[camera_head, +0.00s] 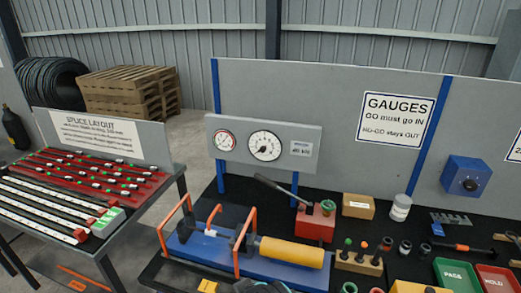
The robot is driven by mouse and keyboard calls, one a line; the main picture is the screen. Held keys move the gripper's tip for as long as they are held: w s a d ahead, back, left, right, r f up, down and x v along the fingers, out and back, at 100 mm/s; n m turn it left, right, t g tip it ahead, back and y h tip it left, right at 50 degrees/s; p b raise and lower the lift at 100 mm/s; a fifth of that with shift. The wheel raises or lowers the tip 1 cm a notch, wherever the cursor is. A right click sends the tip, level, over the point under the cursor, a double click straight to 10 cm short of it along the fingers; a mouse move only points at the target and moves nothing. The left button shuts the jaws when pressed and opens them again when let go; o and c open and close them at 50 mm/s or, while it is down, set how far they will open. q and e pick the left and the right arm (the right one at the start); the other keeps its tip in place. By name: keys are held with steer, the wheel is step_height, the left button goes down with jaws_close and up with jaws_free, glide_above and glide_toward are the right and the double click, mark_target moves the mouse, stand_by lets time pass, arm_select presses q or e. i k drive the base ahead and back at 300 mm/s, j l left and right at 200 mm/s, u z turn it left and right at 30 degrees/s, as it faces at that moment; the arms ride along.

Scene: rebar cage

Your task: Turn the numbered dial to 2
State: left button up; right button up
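A blue box (466,176) is on the right side of the grey back panel. The marks are too small to read, so I cannot tell which number the dial points to. Neither of my grippers can be made out in the head view. A dark grey shape (262,287) is cut off at the bottom edge, and I cannot tell what it is.
Two round gauges (265,146) sit on a grey plate left of the dial. Below stand a red block with a lever (314,224), a yellow cylinder (291,252) on a blue base, a white can (400,208), and green (456,274) and red trays. A splice table (110,225) is at left.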

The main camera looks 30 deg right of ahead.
mark_target(471, 185)
steer(key=z, duration=2.6)
